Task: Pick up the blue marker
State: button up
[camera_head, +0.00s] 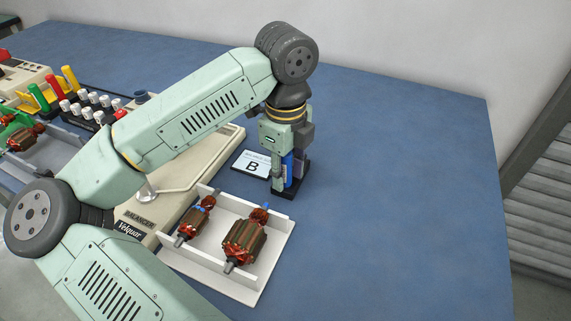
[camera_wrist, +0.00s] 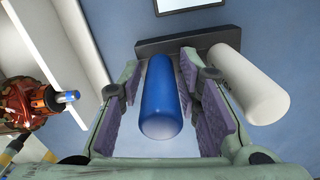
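The blue marker (camera_wrist: 161,98) stands upright in a dark holder (camera_wrist: 206,39) on the blue table. In the wrist view it is between the two padded fingers of my gripper (camera_wrist: 170,100), with a gap visible on the right side and a narrower one on the left. My gripper is open around it. In the head view my gripper (camera_head: 285,172) points straight down over the black holder (camera_head: 291,192), and a strip of the blue marker (camera_head: 287,168) shows between its fingers. Contact with the pads cannot be seen.
A white cylinder (camera_wrist: 250,82) stands in the holder just right of my right finger. A card marked B (camera_head: 253,165) lies left of the holder. A white tray (camera_head: 278,236) with two copper-wound armatures is in front. The table on the right is clear.

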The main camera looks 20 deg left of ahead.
grip_shut()
dwell(0.3)
